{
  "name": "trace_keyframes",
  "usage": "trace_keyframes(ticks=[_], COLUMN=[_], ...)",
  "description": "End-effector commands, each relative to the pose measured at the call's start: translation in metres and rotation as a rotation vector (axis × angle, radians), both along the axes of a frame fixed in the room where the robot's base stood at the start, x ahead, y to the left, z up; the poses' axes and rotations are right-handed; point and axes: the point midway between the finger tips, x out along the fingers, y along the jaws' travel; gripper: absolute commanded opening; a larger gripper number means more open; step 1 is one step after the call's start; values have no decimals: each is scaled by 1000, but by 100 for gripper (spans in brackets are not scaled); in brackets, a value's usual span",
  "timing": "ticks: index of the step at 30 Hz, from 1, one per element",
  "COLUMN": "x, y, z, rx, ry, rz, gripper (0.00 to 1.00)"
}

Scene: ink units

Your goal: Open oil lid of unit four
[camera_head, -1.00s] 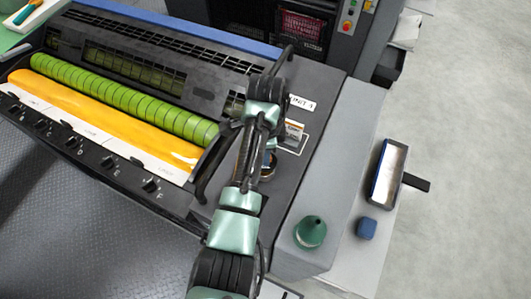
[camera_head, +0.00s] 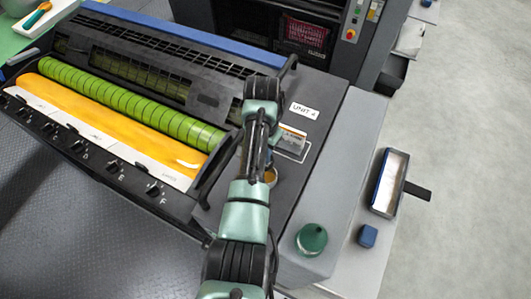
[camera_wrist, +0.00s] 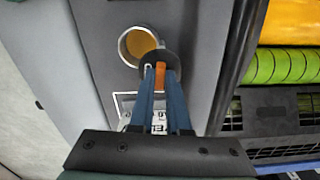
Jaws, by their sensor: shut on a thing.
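The oil opening of unit four (camera_wrist: 138,44) is a round metal-rimmed hole with amber oil showing inside. Its lid (camera_wrist: 171,54), a dark disc, overlaps the edge of the opening and leaves most of it uncovered. My gripper (camera_wrist: 161,72) has its blue fingers closed around an orange piece (camera_wrist: 160,85) that appears to belong to the lid. In the head view, my arm hides most of the gripper and lid. Part of the opening (camera_head: 270,177) shows beside the arm. The UNIT 4 label (camera_head: 305,111) is on the dark housing to the right.
A black rail (camera_head: 215,170) is close to the arm.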

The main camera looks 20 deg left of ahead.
Motion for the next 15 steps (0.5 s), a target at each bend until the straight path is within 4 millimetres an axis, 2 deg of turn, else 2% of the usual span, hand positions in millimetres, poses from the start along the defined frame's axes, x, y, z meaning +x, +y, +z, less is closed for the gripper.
trace_keyframes(ticks=[6, 15], x=[1, 1], y=[5, 9], z=[1, 1], rx=[0, 0], ry=[-1, -1], rz=[163, 302], gripper=[0, 0])
